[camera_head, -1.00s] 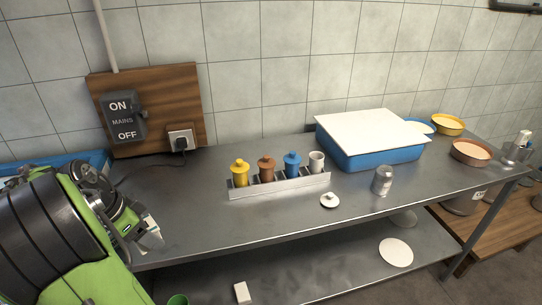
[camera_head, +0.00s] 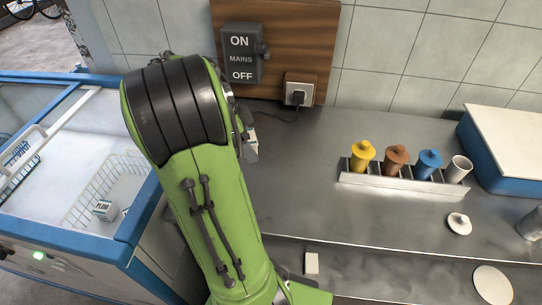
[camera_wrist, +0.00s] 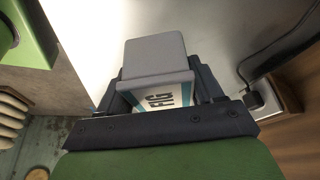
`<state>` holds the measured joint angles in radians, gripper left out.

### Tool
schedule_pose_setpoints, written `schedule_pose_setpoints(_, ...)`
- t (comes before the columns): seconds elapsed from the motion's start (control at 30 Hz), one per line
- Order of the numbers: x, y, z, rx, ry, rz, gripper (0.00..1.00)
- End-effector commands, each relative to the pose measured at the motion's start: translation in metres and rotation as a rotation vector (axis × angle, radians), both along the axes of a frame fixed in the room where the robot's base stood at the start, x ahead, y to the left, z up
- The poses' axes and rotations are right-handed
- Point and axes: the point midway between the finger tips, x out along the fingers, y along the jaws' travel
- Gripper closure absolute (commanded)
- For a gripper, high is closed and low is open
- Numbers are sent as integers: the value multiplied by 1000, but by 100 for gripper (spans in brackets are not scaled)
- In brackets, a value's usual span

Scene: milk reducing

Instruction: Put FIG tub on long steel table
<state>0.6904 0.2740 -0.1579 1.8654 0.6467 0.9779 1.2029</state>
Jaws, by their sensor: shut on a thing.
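In the head view only a pale sliver of the tub (camera_head: 251,150) shows beside my green arm, which hides most of the gripper. The tub is at the left end of the long steel table (camera_head: 310,155), near the wall socket. I cannot tell whether it touches the tabletop.
A socket with cable (camera_head: 299,92) is behind. An open-topped freezer (camera_head: 125,250) stands left. Bare steel lies left of the rack.

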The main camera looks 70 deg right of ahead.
Motion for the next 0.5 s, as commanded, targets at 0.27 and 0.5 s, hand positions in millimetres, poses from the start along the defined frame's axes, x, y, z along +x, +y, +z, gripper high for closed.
schedule_pose_setpoints(0.27,-1,0,-60,3,3,-1,68)
schedule_pose_setpoints(0.5,0,0,-91,0,0,1,68)
